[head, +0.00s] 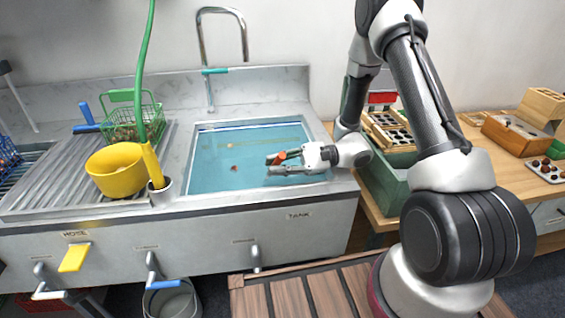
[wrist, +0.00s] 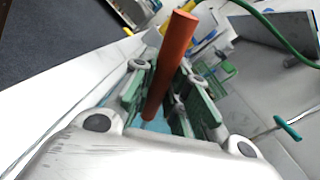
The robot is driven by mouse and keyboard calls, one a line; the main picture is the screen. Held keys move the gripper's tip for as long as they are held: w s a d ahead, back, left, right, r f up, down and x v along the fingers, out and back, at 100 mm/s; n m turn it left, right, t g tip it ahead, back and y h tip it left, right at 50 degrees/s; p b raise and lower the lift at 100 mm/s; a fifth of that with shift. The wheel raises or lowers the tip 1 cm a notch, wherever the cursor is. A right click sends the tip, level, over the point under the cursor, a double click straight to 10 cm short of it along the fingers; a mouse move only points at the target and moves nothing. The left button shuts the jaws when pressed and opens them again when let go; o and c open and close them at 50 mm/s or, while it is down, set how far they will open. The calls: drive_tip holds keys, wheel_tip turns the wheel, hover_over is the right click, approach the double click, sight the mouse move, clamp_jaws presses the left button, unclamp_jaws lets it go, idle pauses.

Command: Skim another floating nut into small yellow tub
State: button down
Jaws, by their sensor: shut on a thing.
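My gripper (head: 272,164) is over the right part of the water-filled basin (head: 190,178). It is shut on an orange-red rod-like handle (wrist: 178,42), which stands between the green-padded fingers (wrist: 160,95) in the wrist view. In the head view only a short orange piece of the handle (head: 283,156) shows at the fingers; what is at its far end is hidden. A small reddish-brown floating nut (head: 233,168) is in the water, left of my gripper and apart from it. A yellow tub (head: 116,172) stands on the drainboard left of the basin; its inside is mostly hidden.
A green hose (head: 143,65) hangs down near a green wire basket (head: 123,118). A faucet (head: 209,88) rises behind the basin. A green crate (head: 385,190) stands to the right.

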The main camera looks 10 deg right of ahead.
drive_tip(key=shift+a, duration=3.3)
wheel_tip(320, 180, up, 13)
drive_tip(key=shift+f, duration=0.15)
drive_tip(key=shift+w, duration=0.15)
